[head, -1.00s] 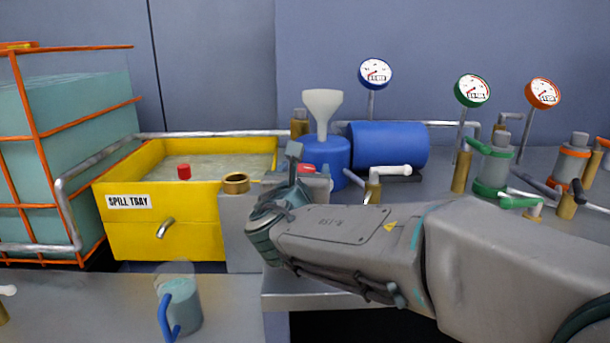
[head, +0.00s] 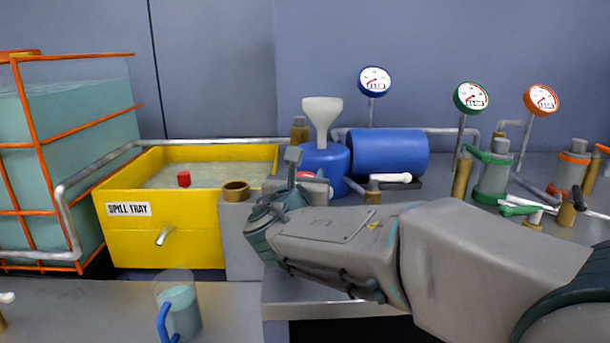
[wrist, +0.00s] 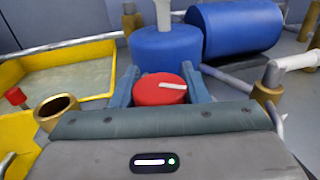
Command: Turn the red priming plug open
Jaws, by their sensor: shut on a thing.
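The red priming plug (wrist: 155,92) is a round red cap with a white pointer mark on top, seen from above in the wrist view. The mark points to the right. In the head view only a bit of the red plug (head: 306,175) shows behind my gripper. My gripper (wrist: 160,72) has one blue-grey finger on each side of the plug and is shut on it. In the head view my gripper (head: 292,170) sits at the grey block, and its fingers partly hide the plug.
A blue container (head: 325,161) with a white funnel (head: 322,112) stands just behind the plug. A blue drum (head: 390,152) lies to its right. The yellow spill tray (head: 165,238) and a brass ring fitting (head: 236,191) are at left. A clear jug (head: 180,308) stands in front.

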